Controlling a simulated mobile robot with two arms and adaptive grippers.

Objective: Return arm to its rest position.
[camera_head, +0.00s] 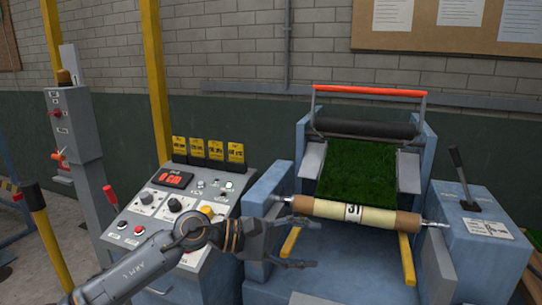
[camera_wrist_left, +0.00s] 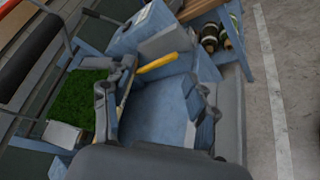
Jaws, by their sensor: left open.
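My left arm comes in from the lower left in the head view. Its gripper (camera_head: 303,243) is open and empty, in front of the blue turf machine (camera_head: 340,270) and just below the left end of the cardboard roll (camera_head: 355,213). In the left wrist view the open fingers (camera_wrist_left: 160,105) spread over the machine's blue bed, with nothing between them. I cannot tell whether the fingers touch the machine. My right gripper is in neither view.
The control panel (camera_head: 170,215) with knobs and a red display stands left of the machine. Green turf (camera_head: 357,172) lies under the red-handled bar (camera_head: 370,91). A lever box (camera_head: 480,235) stands right. The wrist view shows rolls on a shelf (camera_wrist_left: 215,35) and open floor (camera_wrist_left: 295,70).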

